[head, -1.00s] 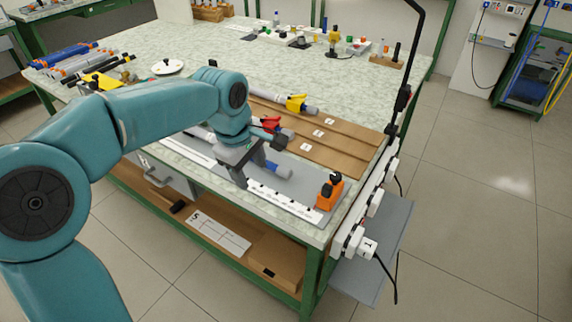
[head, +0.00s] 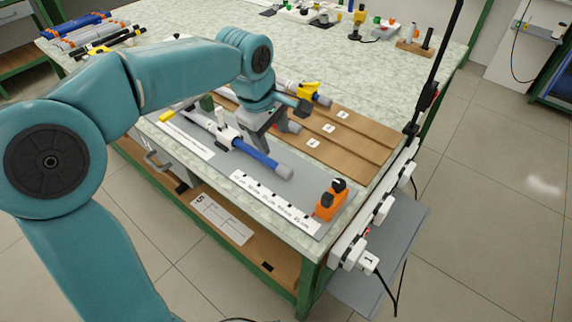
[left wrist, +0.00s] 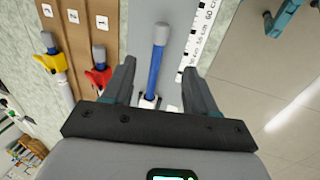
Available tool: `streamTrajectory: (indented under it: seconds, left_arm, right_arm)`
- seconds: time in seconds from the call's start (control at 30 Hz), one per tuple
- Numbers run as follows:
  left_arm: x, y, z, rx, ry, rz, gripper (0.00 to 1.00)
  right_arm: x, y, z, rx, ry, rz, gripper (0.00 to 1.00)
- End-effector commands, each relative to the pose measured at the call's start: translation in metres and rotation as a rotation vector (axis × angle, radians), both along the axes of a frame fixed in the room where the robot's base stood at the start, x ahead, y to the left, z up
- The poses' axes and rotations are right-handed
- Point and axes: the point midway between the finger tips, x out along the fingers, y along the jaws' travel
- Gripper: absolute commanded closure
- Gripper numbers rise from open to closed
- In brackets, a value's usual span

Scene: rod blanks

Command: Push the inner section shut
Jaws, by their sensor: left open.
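A telescopic rod lies on the grey mat (head: 215,165), with a white outer tube (head: 212,125) and a blue inner section (head: 258,156) ending in a grey cap (head: 285,172). The blue section sticks out toward the orange block. In the left wrist view the blue section (left wrist: 155,72) and its grey cap (left wrist: 160,33) show between my fingers. My left gripper (head: 258,143) is open over the rod near where blue meets white; it also shows in the left wrist view (left wrist: 157,68). I cannot tell whether it touches the rod. My right gripper is out of view.
An orange block (head: 330,201) with black tops stands near the mat's right end. A marked white scale (head: 272,204) runs along the front. Wooden slots (head: 345,140) behind carry numbered cards and rods with red (left wrist: 97,78) and yellow clamps (head: 307,90). A black post rises at right.

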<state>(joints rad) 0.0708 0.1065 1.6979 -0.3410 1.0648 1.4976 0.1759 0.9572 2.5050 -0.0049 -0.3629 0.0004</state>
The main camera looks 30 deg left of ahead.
Motion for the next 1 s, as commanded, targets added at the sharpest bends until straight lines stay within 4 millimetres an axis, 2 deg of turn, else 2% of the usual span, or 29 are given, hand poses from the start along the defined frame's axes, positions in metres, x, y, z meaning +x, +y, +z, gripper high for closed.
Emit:
streamTrajectory:
  seconds: [0.03, 0.3, 0.5, 0.7, 1.0]
  left_arm:
    - [0.001, 0.0, -0.013, -0.001, 0.005, 0.0, 0.43]
    - [0.015, -0.002, -0.076, -0.001, 0.007, -0.001, 0.43]
    - [0.027, -0.003, -0.116, -0.002, 0.005, -0.001, 0.43]
    - [0.035, -0.003, -0.139, -0.001, 0.003, 0.0, 0.43]
    - [0.039, -0.003, -0.143, 0.0, 0.0, 0.0, 0.43]
  right_arm:
    - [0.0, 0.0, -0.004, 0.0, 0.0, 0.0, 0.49]
    - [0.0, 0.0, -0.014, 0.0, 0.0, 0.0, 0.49]
    - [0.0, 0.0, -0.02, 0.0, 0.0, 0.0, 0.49]
    - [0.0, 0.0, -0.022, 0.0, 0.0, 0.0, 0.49]
    - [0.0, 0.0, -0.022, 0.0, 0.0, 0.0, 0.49]
